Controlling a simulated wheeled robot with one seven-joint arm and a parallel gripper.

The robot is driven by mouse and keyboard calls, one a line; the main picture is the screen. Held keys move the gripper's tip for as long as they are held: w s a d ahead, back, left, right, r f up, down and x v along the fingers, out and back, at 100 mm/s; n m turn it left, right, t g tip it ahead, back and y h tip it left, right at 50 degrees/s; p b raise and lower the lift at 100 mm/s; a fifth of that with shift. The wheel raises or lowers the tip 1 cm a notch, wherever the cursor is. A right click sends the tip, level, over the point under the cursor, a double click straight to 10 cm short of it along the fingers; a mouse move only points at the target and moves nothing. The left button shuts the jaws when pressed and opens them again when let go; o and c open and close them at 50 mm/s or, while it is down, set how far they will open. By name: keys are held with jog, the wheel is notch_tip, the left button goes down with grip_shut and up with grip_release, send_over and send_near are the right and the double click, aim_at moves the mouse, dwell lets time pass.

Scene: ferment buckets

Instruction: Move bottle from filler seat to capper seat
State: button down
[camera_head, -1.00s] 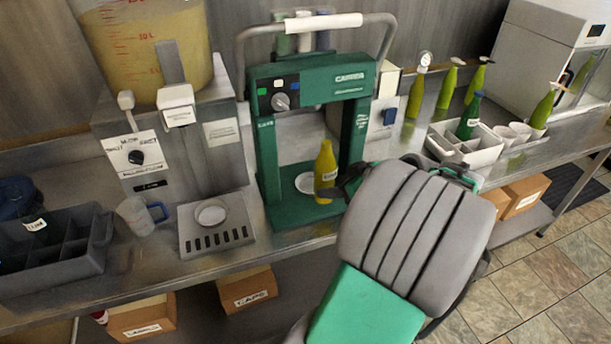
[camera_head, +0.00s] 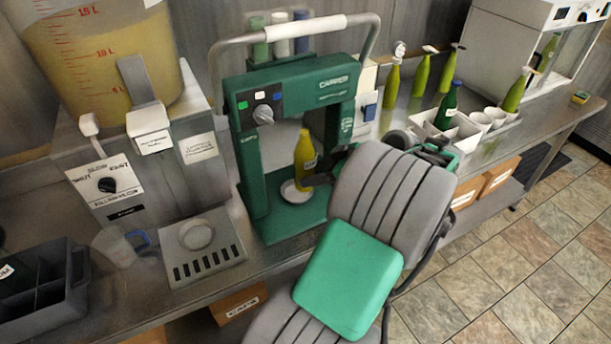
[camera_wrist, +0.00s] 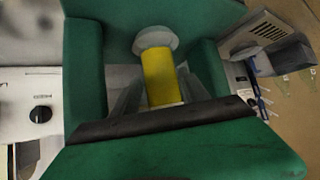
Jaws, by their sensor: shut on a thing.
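A yellow-filled bottle (camera_head: 304,155) stands upright within the green capper (camera_head: 262,105). My gripper (camera_head: 322,172) reaches in from the right and is shut on it. The bottle's base overlaps the right part of the round white capper seat (camera_head: 289,194); I cannot tell whether it touches the seat. In the wrist view the yellow bottle (camera_wrist: 160,76) lies between my gripper's fingers (camera_wrist: 160,98), with the pale round seat (camera_wrist: 154,36) by its end. The filler seat (camera_head: 196,235) on the slotted tray at left is empty.
The filler's large vessel (camera_head: 105,60) stands at left. A measuring jug (camera_head: 118,247) and a dark divided crate (camera_head: 45,290) are at lower left. Several green bottles, a white tray (camera_head: 440,133) and cups stand right of the capper. The capper's posts flank the bottle.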

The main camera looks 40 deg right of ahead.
jog(key=w, duration=0.2)
jog(key=shift+w+a, duration=0.3)
jog(key=shift+a, duration=0.1)
jog(key=shift+f+p, duration=0.5)
jog(key=shift+f, duration=1.25)
jog(key=c, duration=0.6)
grip_release()
jog(key=shift+f, duration=0.1)
jog(key=shift+o, duration=0.2)
jog(key=b+v, duration=0.1)
jog(key=v, duration=1.1)
